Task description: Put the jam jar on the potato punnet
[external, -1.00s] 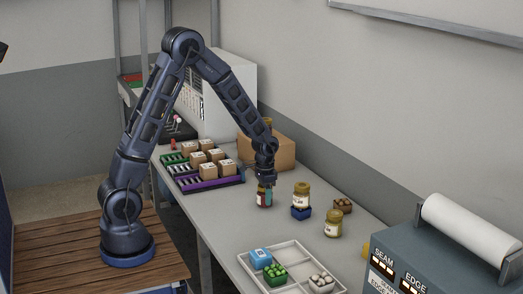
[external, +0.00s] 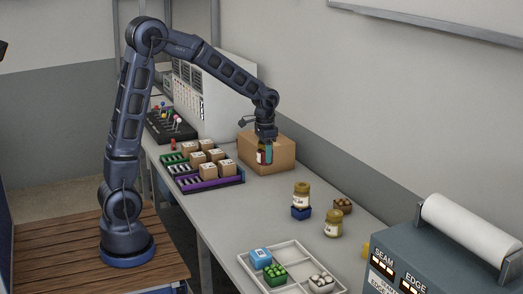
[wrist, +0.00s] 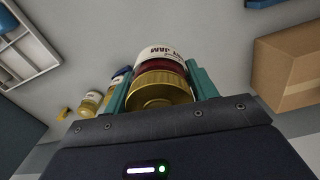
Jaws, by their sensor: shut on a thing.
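My gripper (external: 266,150) is shut on the jam jar (external: 261,157), holding it up in front of the cardboard box. In the wrist view the jar (wrist: 160,88) shows its gold lid and a label reading JAM, between the teal fingers (wrist: 160,92).
The white divided tray (external: 243,260) also holds a blue box (external: 260,258) and a green punnet (external: 275,274). The cardboard box (external: 284,152) stands behind the gripper. The bench middle is clear.

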